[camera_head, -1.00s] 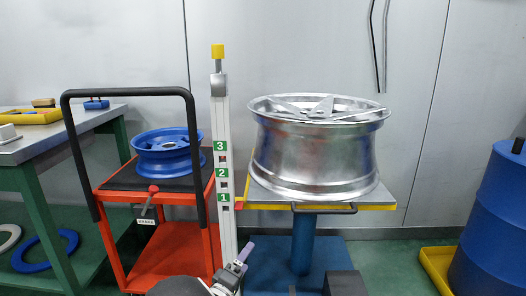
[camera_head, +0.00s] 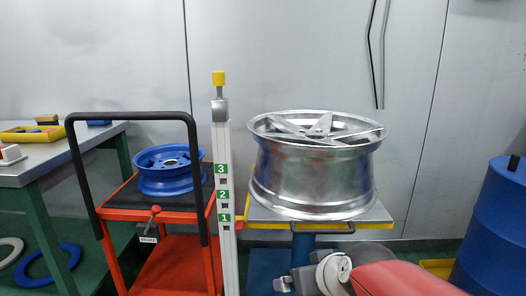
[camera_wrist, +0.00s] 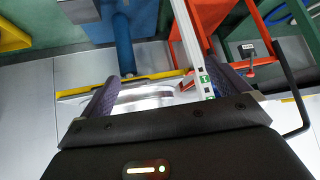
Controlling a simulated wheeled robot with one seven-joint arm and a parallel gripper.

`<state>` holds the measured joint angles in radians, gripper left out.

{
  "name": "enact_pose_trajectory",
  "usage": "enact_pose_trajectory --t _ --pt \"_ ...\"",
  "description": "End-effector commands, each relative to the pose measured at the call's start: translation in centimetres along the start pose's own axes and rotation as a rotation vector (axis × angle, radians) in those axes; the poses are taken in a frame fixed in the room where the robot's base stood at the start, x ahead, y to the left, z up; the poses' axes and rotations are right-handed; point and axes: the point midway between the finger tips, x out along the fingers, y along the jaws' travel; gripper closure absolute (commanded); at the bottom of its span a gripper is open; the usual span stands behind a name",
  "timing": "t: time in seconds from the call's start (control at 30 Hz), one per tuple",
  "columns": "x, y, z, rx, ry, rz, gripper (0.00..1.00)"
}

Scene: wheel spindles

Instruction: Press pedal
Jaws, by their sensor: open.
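A dark grey box (camera_wrist: 78,10) sits on the floor beside the blue column (camera_wrist: 122,42) of the lift table, at the top left of the wrist view. I cannot tell whether this box is the pedal. In the head view my arm covers that spot. My gripper (camera_wrist: 169,76) is open and empty in the wrist view, with its two purple fingers wide apart. The large silver wheel (camera_head: 316,165) rests on the yellow-edged lift table (camera_head: 268,214); part of it shows between the fingers.
The white numbered post (camera_head: 223,180) stands between the lift table and the orange cart (camera_head: 160,268), which carries a blue wheel (camera_head: 167,172). A blue barrel (camera_head: 497,225) stands at the right. A grey-topped workbench (camera_head: 62,160) is at the left.

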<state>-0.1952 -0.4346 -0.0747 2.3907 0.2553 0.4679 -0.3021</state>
Motion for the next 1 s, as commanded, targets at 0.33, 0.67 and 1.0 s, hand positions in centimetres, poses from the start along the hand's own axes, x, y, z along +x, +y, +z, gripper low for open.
enact_pose_trajectory --t 0.33,0.67,1.0 --pt "-8.9 2.8 9.7 0.162 -0.224 0.191 0.00" --pt "-9.2 3.0 10.3 0.174 -0.240 0.206 0.04" --pt "-9.0 3.1 10.2 0.177 -0.243 0.211 0.48"
